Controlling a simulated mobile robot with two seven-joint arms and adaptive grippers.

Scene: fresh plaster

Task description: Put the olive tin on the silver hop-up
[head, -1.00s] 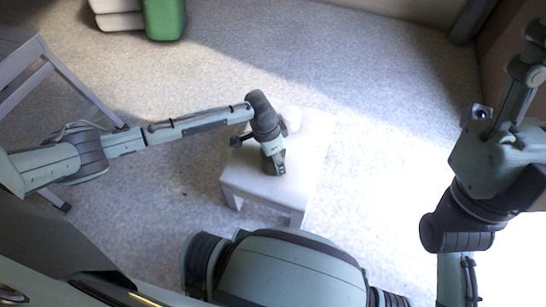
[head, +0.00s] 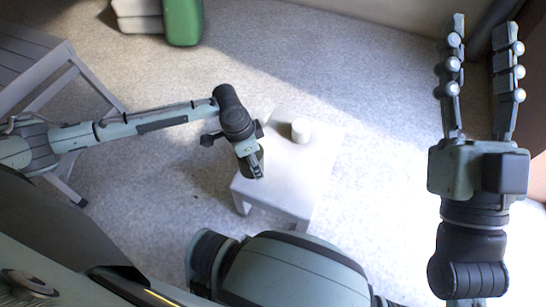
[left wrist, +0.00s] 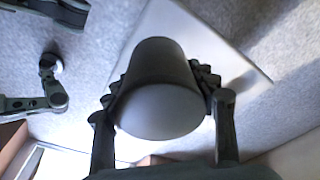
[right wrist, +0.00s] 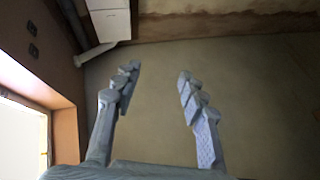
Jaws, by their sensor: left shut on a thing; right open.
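The olive tin (left wrist: 158,70) is a dark cylinder with a pale round end, held between the fingers of my left gripper (left wrist: 163,108). In the head view my left gripper (head: 255,168) is over the left side of a small white table and mostly hides the tin. The silver hop-up (head: 28,72) appears to be the grey slatted platform with splayed legs at the far left; its visible top is bare. My right gripper (head: 478,85) is open and empty, pointing up at the right; its spread fingers also show in the right wrist view (right wrist: 158,90).
The white table (head: 280,185) carries a white cylinder (head: 301,130) toward its back. A green container (head: 184,22) and pale stacked bags (head: 138,12) stand at the back left. Carpeted floor between the table and the hop-up is clear, apart from my left arm above it.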

